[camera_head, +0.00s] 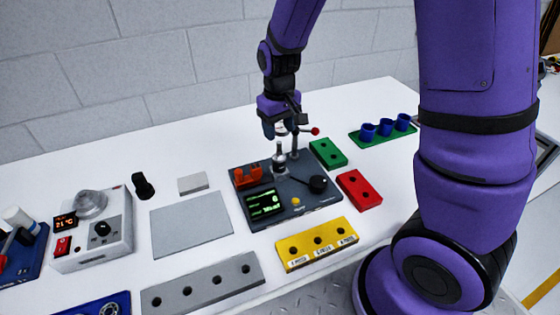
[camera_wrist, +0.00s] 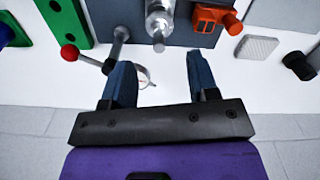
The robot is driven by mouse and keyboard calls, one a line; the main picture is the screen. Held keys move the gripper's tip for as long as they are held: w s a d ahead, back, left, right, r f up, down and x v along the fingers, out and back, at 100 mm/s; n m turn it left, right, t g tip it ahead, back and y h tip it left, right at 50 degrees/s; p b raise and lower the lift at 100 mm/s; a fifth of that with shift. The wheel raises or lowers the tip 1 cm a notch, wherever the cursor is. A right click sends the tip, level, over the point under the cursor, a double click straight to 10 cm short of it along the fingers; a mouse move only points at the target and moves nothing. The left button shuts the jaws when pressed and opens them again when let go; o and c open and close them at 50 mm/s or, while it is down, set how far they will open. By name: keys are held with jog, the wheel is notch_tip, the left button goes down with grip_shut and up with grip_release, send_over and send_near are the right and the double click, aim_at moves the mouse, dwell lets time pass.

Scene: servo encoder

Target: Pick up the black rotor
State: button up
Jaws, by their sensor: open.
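A small upright black part, which looks like the black rotor (camera_head: 143,186), stands on the white table left of the grey block. It also shows at the right edge of the wrist view (camera_wrist: 299,66). My gripper (camera_head: 281,130) is above the back of the dark test station (camera_head: 325,202), well to the right of the black part. In the wrist view my gripper (camera_wrist: 159,68) has its two blue fingers apart, with nothing held. A silver cylinder (camera_wrist: 160,22) on the station lies just beyond the fingertips; it also shows below my gripper in the head view (camera_head: 279,161).
A lever with a red ball (camera_head: 315,131) stands close beside my gripper. Orange clamps (camera_head: 248,176) sit on the station. A grey block (camera_head: 193,183) and grey plate (camera_head: 192,224) lie near the black part. Green (camera_head: 327,153), red and yellow blocks surround the station.

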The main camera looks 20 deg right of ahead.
aim_at(279, 142)
jog(key=shift+w+f, duration=0.2)
jog(key=shift+f, duration=3.95)
jog(key=shift+c, duration=0.5)
grip_shut()
jog(key=shift+r, duration=0.15)
